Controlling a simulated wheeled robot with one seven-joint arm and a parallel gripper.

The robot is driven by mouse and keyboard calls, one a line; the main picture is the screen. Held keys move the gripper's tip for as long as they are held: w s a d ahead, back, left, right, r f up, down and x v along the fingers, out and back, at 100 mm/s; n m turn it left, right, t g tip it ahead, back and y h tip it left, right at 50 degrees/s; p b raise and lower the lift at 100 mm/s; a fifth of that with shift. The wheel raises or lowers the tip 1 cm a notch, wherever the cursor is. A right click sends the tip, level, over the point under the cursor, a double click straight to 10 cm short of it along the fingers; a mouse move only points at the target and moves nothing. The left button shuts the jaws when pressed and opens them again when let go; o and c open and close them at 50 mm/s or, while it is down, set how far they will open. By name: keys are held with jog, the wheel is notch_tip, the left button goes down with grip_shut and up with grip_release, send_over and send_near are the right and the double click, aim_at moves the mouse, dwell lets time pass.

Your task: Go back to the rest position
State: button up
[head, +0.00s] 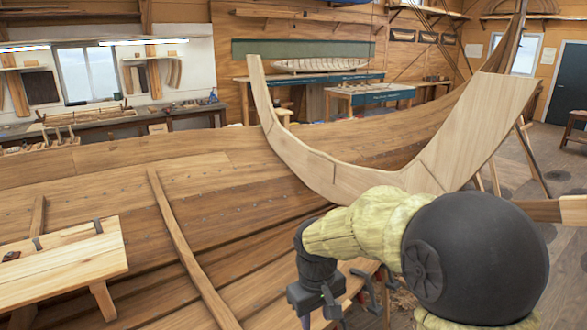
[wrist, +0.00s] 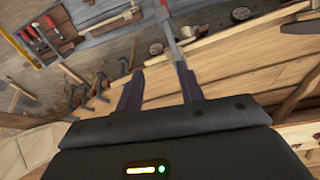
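My gripper (head: 322,316) hangs low in the head view, pointing down at the end of my bent arm, beside the planked hull (head: 230,215). In the wrist view its two dark fingers (wrist: 159,72) stand apart with a gap between them. I see nothing held. A red-and-grey bar-like tool (wrist: 168,22) lies beyond the fingertips, close to the right finger in the picture; it looks apart from it, though the depth is hard to judge.
Pale planks (wrist: 235,50) run past the fingers, with several dark clamps (wrist: 98,92) at left. A tool rack (wrist: 45,38) is beyond. A curved wooden stem piece (head: 370,175) rises behind my arm. A light bench (head: 65,262) stands at left.

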jog(key=s+d+f+m+t, duration=0.2)
jog(key=s+d+f+m, duration=0.2)
jog(key=s+d, duration=0.6)
jog(key=shift+s+d+f+m+y, duration=0.15)
jog(key=shift+s+d+m+y, duration=0.15)
jog(key=shift+m, duration=0.7)
dwell(0.4)
